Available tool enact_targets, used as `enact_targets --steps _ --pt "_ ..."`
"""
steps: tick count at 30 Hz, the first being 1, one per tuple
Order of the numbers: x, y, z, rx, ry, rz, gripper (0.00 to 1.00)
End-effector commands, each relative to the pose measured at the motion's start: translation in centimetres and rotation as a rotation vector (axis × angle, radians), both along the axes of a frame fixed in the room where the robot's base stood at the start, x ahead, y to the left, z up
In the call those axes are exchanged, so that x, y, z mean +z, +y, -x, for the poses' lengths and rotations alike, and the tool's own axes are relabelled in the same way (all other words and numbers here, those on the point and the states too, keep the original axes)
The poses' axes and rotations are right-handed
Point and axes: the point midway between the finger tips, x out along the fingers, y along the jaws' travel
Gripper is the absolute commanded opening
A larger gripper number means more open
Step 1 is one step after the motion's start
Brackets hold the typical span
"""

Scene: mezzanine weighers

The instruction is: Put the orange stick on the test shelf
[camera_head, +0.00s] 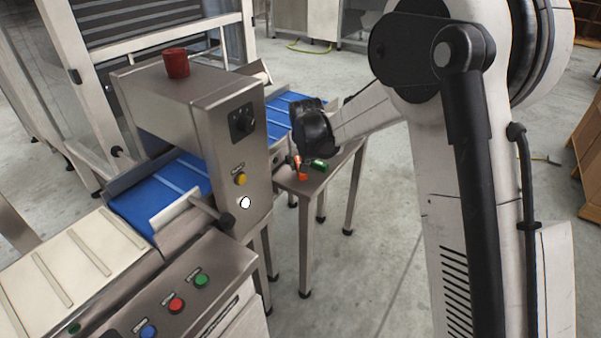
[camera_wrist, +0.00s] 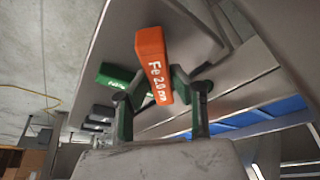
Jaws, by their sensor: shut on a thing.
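The orange stick (camera_wrist: 153,62), marked "Fe 2.0 mm", is between the fingers of my gripper (camera_wrist: 158,90) in the wrist view. The gripper is shut on it, and its far end sticks out past the fingertips. In the head view the orange stick (camera_head: 303,174) shows below my dark gripper (camera_head: 298,163), over a small steel shelf (camera_head: 312,184) beside the conveyor. I take this to be the test shelf. Whether the stick touches the shelf is not clear. The fingers are mostly hidden in the head view.
A green stick (camera_wrist: 115,74) lies on the steel surface left of the orange one; it also shows in the head view (camera_head: 319,164). Dark grey pieces (camera_wrist: 100,114) lie near it. The weigher housing (camera_head: 222,120) and blue belt (camera_head: 160,195) stand left of the shelf.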

Motion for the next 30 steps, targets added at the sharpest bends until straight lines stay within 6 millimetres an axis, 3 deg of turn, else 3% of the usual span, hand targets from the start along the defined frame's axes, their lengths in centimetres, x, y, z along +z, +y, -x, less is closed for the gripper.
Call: enact_targets --steps 7,18,19,23,30 --pt "-3.1 0.0 0.0 0.000 0.000 0.000 0.00" --pt "-3.4 0.0 0.0 0.000 0.000 0.000 0.00" --pt "-3.5 0.0 0.0 0.000 0.000 0.000 0.22" --pt "-3.4 0.0 0.0 0.000 0.000 0.000 0.39" --pt "-3.3 0.0 0.0 0.000 0.000 0.000 0.40"
